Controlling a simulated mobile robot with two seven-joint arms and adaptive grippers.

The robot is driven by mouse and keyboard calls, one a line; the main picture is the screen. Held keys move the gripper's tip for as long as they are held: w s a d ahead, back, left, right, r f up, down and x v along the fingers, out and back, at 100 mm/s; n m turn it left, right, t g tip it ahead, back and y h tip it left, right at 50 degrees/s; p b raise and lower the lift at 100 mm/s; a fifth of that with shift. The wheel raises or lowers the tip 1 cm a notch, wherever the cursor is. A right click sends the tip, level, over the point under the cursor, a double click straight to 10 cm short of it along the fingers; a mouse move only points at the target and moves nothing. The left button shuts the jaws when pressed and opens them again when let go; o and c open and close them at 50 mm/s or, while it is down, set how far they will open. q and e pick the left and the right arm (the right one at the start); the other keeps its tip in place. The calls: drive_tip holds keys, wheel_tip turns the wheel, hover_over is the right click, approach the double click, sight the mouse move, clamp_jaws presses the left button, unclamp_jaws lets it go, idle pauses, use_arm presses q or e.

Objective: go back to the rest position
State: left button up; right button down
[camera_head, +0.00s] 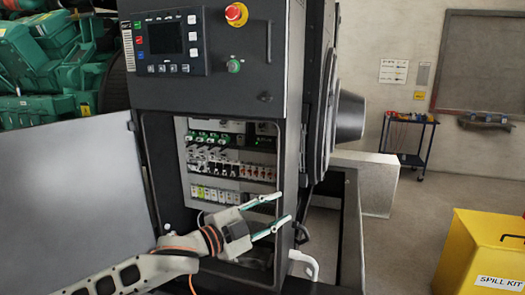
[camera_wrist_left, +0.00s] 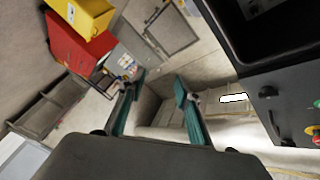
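My left gripper (camera_head: 281,208) is in front of the right side of the open control cabinet (camera_head: 215,90). Its two green-tipped fingers are apart, with nothing between them, and point to the right. The left wrist view also shows the left gripper (camera_wrist_left: 159,88) open and empty, with floor and wall beyond it. Whether the fingers touch the cabinet's edge cannot be told. My right gripper is not in view.
The cabinet's grey door (camera_head: 75,175) stands open at left, near my left arm. Breakers (camera_head: 230,165) show inside the cabinet. A yellow spill kit box (camera_head: 485,255) stands at lower right. A small cart (camera_head: 410,140) is by the wall. Floor between them is clear.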

use_arm(q)
drive_tip(key=s+a+f+n+t+y, duration=0.15)
drive_tip(key=s+a+f+n, duration=0.25)
drive_tip(key=f, duration=0.5)
drive_tip(key=s+a+f+n+y, duration=0.3)
drive_tip(key=f+n, duration=0.1)
drive_tip(key=f, duration=0.5)
drive_tip(key=s+a+f+n+y, duration=0.2)
drive_tip(key=s+a+f+n, duration=0.2)
drive_tip(key=f, duration=0.5)
drive_tip(key=s+a+f+n+g+y, duration=0.1)
drive_tip(key=s+a+f+n+y, duration=0.1)
drive_tip(key=s+a+f, duration=0.5)
drive_tip(key=s+a+f+n+g+y, duration=0.1)
drive_tip(key=s+a+f+n+y, duration=0.1)
drive_tip(key=s+a+f, duration=0.5)
drive_tip(key=s+f+y, duration=0.1)
drive_tip(key=s+f, duration=0.3)
drive_tip(key=s, duration=0.1)
drive_tip(key=shift+s+a+f+n+g, duration=0.15)
drive_tip(key=shift+s+a+n+g, duration=0.1)
drive_tip(key=shift+n+g, duration=0.15)
